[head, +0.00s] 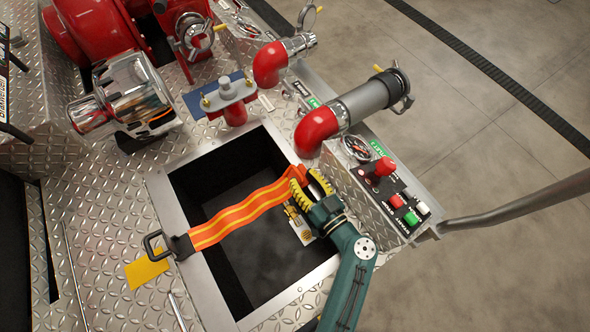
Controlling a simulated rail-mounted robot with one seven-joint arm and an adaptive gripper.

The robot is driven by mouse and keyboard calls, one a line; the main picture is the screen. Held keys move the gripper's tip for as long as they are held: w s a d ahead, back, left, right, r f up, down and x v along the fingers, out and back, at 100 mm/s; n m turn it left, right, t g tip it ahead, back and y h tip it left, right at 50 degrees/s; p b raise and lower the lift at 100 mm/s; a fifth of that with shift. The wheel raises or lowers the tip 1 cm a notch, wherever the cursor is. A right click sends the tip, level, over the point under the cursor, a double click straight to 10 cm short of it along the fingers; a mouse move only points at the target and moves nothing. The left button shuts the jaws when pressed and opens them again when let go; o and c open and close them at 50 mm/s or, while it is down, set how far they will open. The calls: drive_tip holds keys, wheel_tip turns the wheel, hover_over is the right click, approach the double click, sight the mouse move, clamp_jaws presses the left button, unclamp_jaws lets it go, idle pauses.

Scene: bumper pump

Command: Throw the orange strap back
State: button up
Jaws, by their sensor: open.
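The orange strap (240,211) with yellow stripes lies across the square opening (170,205) in the diamond-plate deck. Its left end has a dark metal buckle (158,246) at the opening's left rim. Its right end runs up to my gripper at the right side of the opening. My gripper (302,182), with yellow ribbed fingers on a green arm, is open over that right end. The fingers partly hide the strap there, and I cannot tell whether they touch it.
Red elbow pipes (315,130) and a grey cylinder (362,103) stand behind my gripper. A control panel (390,192) with a red knob and coloured buttons is close on the right. A chrome fitting (135,95) stands at upper left. Open floor (510,200) lies beyond the deck.

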drive_tip(key=x, duration=0.3)
drive_tip(key=shift+w+a, duration=0.2)
drive_tip(key=shift+w, duration=0.15)
drive_tip(key=shift+s, duration=0.1)
clamp_jaws()
